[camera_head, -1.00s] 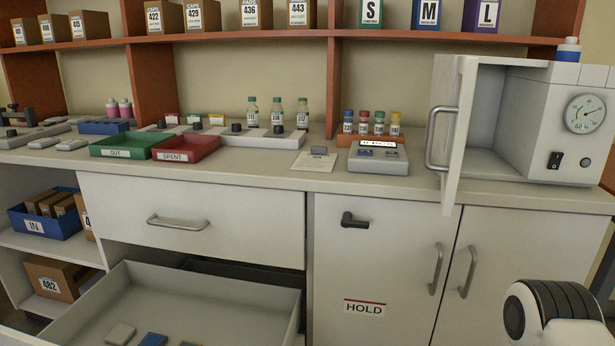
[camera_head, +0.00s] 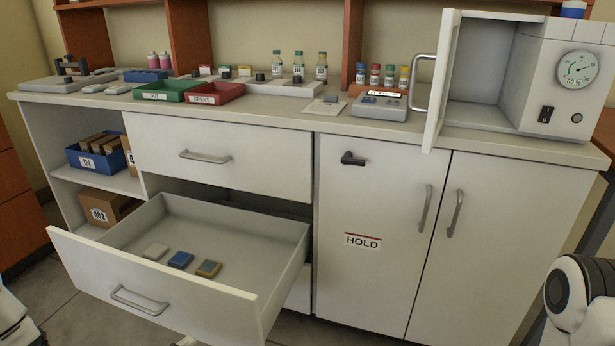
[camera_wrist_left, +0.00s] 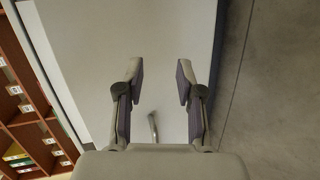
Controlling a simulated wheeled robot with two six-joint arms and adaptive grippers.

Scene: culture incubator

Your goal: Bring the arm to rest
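My left gripper (camera_wrist_left: 161,80) is open and empty in the left wrist view, its two fingers well apart. Behind it is a pale panel (camera_wrist_left: 100,40) with a metal handle (camera_wrist_left: 154,127). Only small white parts of my left arm show at the bottom left of the head view. Part of my right arm (camera_head: 570,295) shows at the lower right, and its gripper is out of view.
The lower drawer (camera_head: 150,281) stands pulled out, with three small blocks inside. The incubator (camera_head: 565,60) on the counter has its door (camera_head: 440,80) open. The HOLD cabinet (camera_head: 375,200) and upper drawer (camera_head: 225,145) are shut. Grey floor lies at lower left.

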